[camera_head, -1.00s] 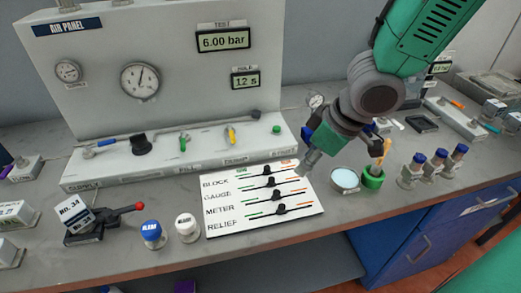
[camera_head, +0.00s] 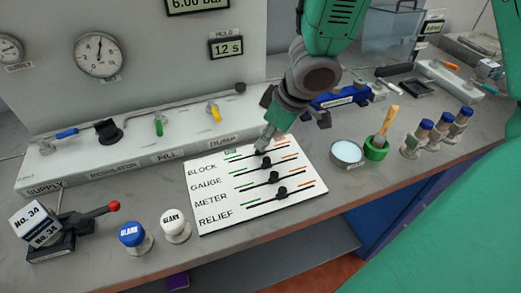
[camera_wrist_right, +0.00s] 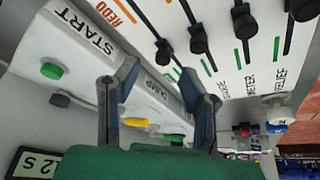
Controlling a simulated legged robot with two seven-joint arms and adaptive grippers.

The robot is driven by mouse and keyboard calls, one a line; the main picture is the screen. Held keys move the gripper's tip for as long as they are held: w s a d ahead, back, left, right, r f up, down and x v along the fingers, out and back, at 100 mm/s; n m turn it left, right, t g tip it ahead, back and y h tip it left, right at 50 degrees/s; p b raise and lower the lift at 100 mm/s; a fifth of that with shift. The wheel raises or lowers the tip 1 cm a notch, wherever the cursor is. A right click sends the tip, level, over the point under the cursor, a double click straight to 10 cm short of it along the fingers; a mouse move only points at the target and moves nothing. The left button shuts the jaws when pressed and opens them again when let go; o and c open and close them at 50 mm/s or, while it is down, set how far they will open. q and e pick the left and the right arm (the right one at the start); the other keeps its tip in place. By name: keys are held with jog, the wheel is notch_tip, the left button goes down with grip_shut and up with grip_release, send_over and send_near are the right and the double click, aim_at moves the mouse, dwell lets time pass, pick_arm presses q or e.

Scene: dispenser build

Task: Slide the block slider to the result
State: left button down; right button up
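A white slider board (camera_head: 212,222) lies on the bench, with rows lettered BLOCK, GAUGE, METER and RELIEF. Each track is green at its left end and orange at its right end. The block slider (camera_head: 261,151) is in the top row, near mid-track; it also shows in the wrist view (camera_wrist_right: 164,54). My left gripper is out of view.
The panel housing (camera_head: 120,165) with valve handles stands behind the board. Blue (camera_head: 132,236) and white (camera_head: 174,226) knobs stand left of it. A dish (camera_head: 347,152), a green cup (camera_head: 376,149) and several blue-capped vials (camera_head: 415,138) stand to the right.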

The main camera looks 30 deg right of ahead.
aim_at(228, 159)
jog(key=shift+b+x, duration=0.45)
jog(key=shift+x, duration=1.2)
jog(key=shift+a, duration=0.1)
grip_shut()
jog(key=a+p, duration=0.1)
jog(key=a, duration=0.2)
jog(key=w+a+p, duration=0.1)
jog(key=a, duration=0.2)
jog(key=shift+w+r, duration=0.15)
jog(key=shift+w, duration=0.05)
jog(key=shift+a, duration=0.4)
jog(key=shift+d, duration=0.1)
